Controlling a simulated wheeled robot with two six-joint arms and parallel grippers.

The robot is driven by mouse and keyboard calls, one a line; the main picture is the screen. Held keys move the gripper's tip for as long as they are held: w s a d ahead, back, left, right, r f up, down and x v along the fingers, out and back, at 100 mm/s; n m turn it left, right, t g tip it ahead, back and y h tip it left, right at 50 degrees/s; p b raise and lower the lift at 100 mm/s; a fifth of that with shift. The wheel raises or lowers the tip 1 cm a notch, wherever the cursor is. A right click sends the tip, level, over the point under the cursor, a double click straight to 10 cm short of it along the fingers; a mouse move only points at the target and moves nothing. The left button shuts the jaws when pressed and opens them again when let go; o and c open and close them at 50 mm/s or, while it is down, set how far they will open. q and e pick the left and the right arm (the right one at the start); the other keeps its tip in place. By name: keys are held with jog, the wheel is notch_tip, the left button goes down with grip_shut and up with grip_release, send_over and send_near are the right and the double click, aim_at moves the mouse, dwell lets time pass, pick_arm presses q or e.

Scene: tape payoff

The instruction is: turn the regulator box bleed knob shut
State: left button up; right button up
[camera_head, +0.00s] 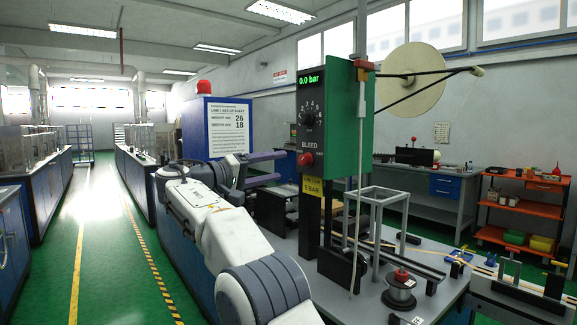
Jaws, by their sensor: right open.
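The regulator box (337,90) is a tall box with a dark front and a green side. Its green display reads 0.0 bar. A black dial knob (308,119) with a numbered scale sits mid-front. Below the word BLEED is a red bleed knob (305,159). My right gripper (281,167) is open and empty, its two fingers pointing right, one above the other. In the picture its fingertips are just left of the bleed knob, with a gap; I cannot tell the depth between them. My left gripper is not in view.
A yellow 5 BAR label (312,186) sits below the box. A set-up sheet (228,130) on a blue cabinet stands behind my arm. A large tape reel (412,80) hangs behind.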

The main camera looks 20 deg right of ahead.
jog(key=shift+v, duration=1.5)
jog(key=s+a+f+n+y+p, duration=0.3)
jog(key=s+a+f+n+y, duration=0.15)
jog(key=s+f+y, duration=0.2)
jog(key=s+a+f+n+y+p, duration=0.3)
jog(key=s+a+f+n+y, duration=0.15)
jog(key=s+f, duration=0.3)
jog(key=s+f+g+y+p, duration=0.2)
jog(key=s+f, duration=0.3)
jog(key=s, duration=0.9)
jog(key=s+a+f+g+y+p, duration=0.1)
jog(key=s+f+g+y, duration=0.3)
jog(key=s, duration=1)
notch_tip(320, 180, down, 2)
jog(key=shift+f+y+p, duration=0.1)
jog(key=shift+y+p, duration=0.6)
jog(key=shift+p, duration=0.1)
jog(key=shift+a, duration=0.1)
